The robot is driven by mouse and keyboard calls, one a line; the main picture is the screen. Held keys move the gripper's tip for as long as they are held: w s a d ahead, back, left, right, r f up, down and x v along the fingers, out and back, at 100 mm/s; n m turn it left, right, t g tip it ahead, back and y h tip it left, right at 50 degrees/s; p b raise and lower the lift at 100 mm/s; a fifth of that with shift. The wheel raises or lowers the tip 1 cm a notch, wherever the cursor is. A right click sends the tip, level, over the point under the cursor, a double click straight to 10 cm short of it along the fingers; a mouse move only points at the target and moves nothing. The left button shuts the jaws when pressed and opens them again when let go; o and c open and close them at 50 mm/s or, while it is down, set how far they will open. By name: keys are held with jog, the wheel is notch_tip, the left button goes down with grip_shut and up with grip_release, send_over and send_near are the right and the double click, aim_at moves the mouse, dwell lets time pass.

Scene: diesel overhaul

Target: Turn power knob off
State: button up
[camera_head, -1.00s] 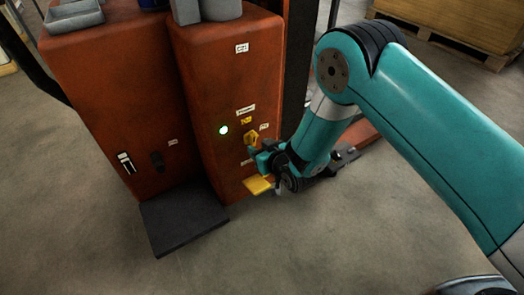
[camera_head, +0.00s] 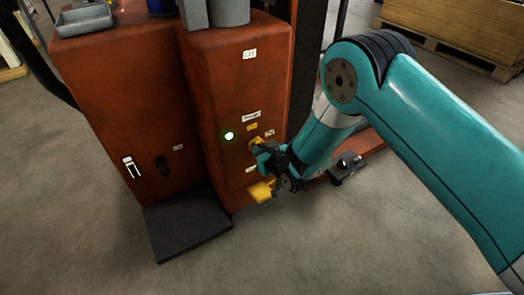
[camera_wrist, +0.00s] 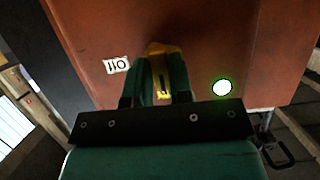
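The yellow power knob (camera_head: 257,143) is on the front of the right-hand orange cabinet (camera_head: 232,92). In the wrist view the knob (camera_wrist: 163,49) stands between the two teal fingers of my gripper (camera_wrist: 162,76). The fingers lie on either side of its grip and partly hide it. Little gap shows, but I cannot tell whether they press on it. In the head view my gripper (camera_head: 266,155) reaches the knob from the right. A round lamp (camera_head: 229,135) left of the knob is lit green, and it also glows in the wrist view (camera_wrist: 222,87).
A white label (camera_wrist: 117,65) is beside the knob. A yellow piece (camera_head: 262,190) sticks out low on the cabinet below my gripper. A dark plate (camera_head: 188,226) lies at the cabinets' foot. A left cabinet (camera_head: 125,95) carries a white switch (camera_head: 131,167). Floor in front is clear.

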grip_shut()
jog(key=m+g+y+b, duration=0.1)
jog(key=m+y+b, duration=0.1)
jog(key=m+b, duration=0.1)
jog(key=shift+m, duration=0.3)
